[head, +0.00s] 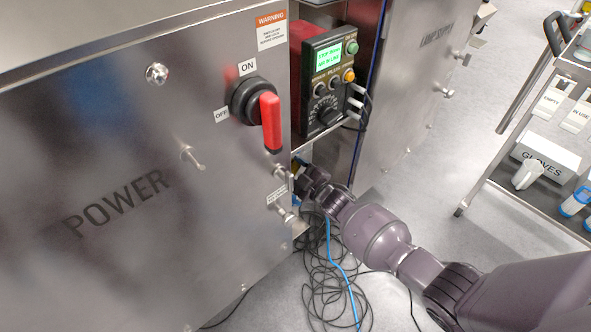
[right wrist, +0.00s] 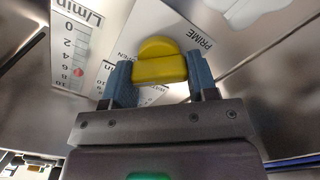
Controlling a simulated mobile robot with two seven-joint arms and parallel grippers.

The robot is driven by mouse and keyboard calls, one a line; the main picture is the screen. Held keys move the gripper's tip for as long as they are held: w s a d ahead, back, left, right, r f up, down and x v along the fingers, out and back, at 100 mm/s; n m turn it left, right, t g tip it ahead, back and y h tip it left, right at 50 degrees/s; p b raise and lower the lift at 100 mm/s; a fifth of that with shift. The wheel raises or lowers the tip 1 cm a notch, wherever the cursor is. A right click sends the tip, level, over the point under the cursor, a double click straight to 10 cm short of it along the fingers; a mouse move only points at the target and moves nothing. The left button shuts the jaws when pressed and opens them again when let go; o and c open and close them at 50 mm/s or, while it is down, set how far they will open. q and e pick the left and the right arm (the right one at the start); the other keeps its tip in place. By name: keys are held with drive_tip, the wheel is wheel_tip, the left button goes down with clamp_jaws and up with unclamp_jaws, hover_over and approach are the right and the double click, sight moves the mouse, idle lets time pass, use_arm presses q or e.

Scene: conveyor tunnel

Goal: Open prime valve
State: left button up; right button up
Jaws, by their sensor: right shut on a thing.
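The yellow prime valve knob (right wrist: 158,65) sits in the middle of the right wrist view, beside a white label reading PRIME (right wrist: 203,40) and part of the word OPEN. My right gripper (right wrist: 160,82) has its two blue fingers on either side of the knob and is shut on it. In the head view my right arm reaches in from the lower right, and its hand (head: 309,178) is at the opening beside the steel POWER cabinet. The knob is hidden in the head view. My left gripper is out of view.
The POWER cabinet (head: 120,240) with a red rotary switch (head: 270,123) stands close left of the hand. A control box (head: 327,78) is above it. Loose cables (head: 335,280) lie on the floor below. A cart with a GLOVES box (head: 546,155) stands at right.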

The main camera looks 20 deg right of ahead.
idle(0.4)
drive_tip(key=o, duration=0.9)
drive_tip(key=shift+s+d+r, duration=0.1)
drive_tip(key=shift+s+d, duration=0.15)
drive_tip(key=shift+s, duration=0.35)
use_arm(q)
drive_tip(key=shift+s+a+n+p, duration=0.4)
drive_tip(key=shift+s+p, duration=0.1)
drive_tip(key=shift+p, duration=0.85)
use_arm(e)
drive_tip(key=shift+v, duration=4.8)
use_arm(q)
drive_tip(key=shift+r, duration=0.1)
